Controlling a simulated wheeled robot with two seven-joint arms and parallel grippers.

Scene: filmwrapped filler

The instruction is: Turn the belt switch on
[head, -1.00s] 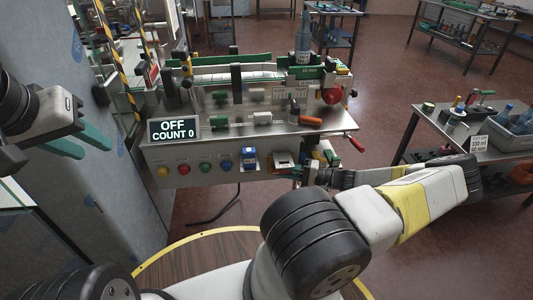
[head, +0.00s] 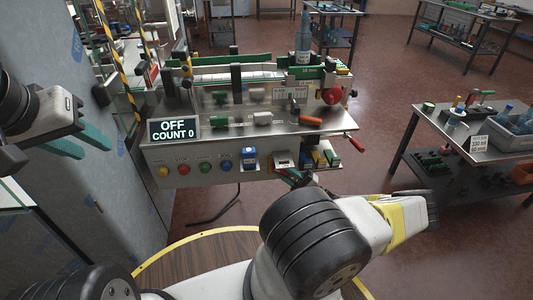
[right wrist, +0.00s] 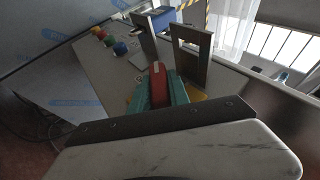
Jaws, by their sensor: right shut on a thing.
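The machine's front panel (head: 215,174) carries several coloured buttons, a blue boxed switch (head: 249,158) and a metal-framed fitting (head: 284,159) right of it. I cannot tell which is the belt switch. The display (head: 173,130) reads OFF, COUNT 0. My right gripper (head: 293,177) is just below the metal-framed fitting. In the right wrist view its teal fingers are shut on a red piece (right wrist: 158,72), near the metal frame (right wrist: 190,58). The blue switch also shows there (right wrist: 160,18). My left gripper (head: 80,142) is open and empty at the left, away from the panel.
Small coloured blocks (head: 320,158) sit at the panel's right end, and a red-handled lever (head: 356,144) sticks out beyond them. A side table (head: 470,143) with bottles stands at the right. A grey wall (head: 65,200) is close at the left.

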